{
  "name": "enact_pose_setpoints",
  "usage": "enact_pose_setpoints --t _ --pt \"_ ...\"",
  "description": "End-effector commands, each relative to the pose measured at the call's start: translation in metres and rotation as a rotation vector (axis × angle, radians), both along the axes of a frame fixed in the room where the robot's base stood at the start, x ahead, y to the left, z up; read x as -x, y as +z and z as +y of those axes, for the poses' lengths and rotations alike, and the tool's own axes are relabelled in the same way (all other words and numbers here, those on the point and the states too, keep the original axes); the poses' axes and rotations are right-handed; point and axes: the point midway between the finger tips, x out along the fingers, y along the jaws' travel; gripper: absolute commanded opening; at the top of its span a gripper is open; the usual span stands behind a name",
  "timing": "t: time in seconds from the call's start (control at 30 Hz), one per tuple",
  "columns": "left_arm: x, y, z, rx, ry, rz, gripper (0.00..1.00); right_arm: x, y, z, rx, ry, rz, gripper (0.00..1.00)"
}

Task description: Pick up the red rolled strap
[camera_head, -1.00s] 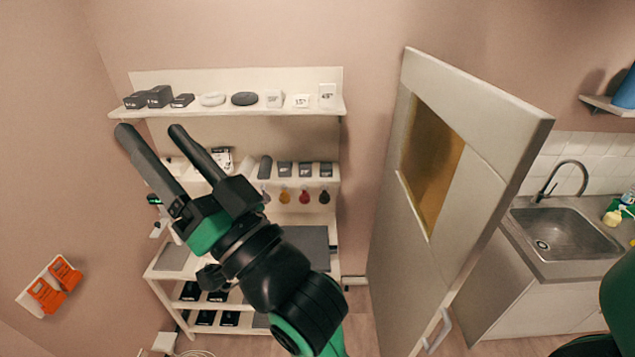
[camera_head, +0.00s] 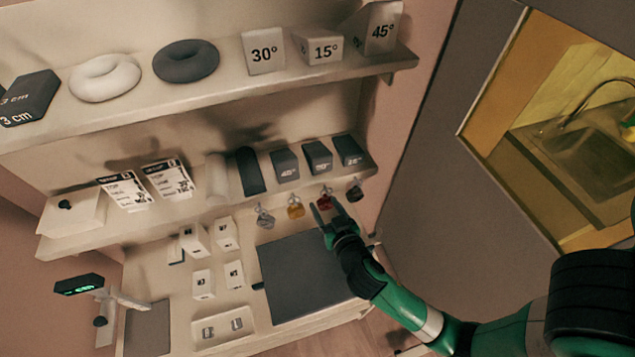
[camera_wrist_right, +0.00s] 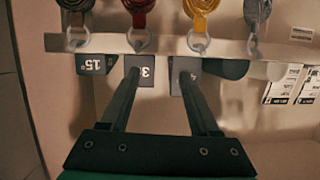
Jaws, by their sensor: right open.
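The red rolled strap (camera_head: 325,201) hangs from a hook under the front edge of the middle shelf, between an amber strap (camera_head: 295,207) and a dark strap (camera_head: 355,190). My right gripper (camera_head: 327,208) is open and empty, with its fingertips close to the red strap in the head view. In the right wrist view the red strap (camera_wrist_right: 138,14) hangs at the top edge, partly cut off. The open fingers (camera_wrist_right: 157,72) appear below it there, and the strap is not between them. My left gripper is not in view.
The middle shelf (camera_head: 90,237) carries dark wedges (camera_head: 285,165) and leaflets (camera_head: 168,180) above the straps. A grey strap (camera_head: 265,218) hangs to the left of the amber one. A dark panel (camera_head: 300,280) lies on the surface below. A door (camera_head: 440,180) stands at the right.

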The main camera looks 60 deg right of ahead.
Motion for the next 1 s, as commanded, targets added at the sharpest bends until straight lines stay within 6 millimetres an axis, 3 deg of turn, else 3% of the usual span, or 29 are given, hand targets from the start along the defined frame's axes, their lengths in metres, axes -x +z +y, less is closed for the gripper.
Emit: enact_pose_setpoints --t 0.03,0.1,0.2,0.3,0.43,0.7,1.0 --pt "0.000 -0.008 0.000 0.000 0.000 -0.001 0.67 0.012 -0.021 -0.001 -0.005 -0.008 0.034 0.62" --pt "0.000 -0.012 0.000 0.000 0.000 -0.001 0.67 0.024 -0.035 -0.002 -0.009 -0.015 0.062 0.62" --pt "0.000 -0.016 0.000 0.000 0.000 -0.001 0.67 0.035 -0.048 -0.004 -0.013 -0.023 0.087 0.62" --pt "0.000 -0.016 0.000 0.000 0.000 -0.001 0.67 0.035 -0.048 -0.005 -0.013 -0.027 0.085 0.62" --pt "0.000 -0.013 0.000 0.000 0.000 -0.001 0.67 0.028 -0.049 -0.012 -0.013 -0.029 0.085 0.62" --pt "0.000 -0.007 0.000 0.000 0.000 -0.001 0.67 -0.003 -0.067 -0.044 -0.014 -0.029 0.084 0.62" --pt "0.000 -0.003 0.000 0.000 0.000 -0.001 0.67 -0.014 -0.070 -0.056 -0.013 -0.028 0.083 0.62"
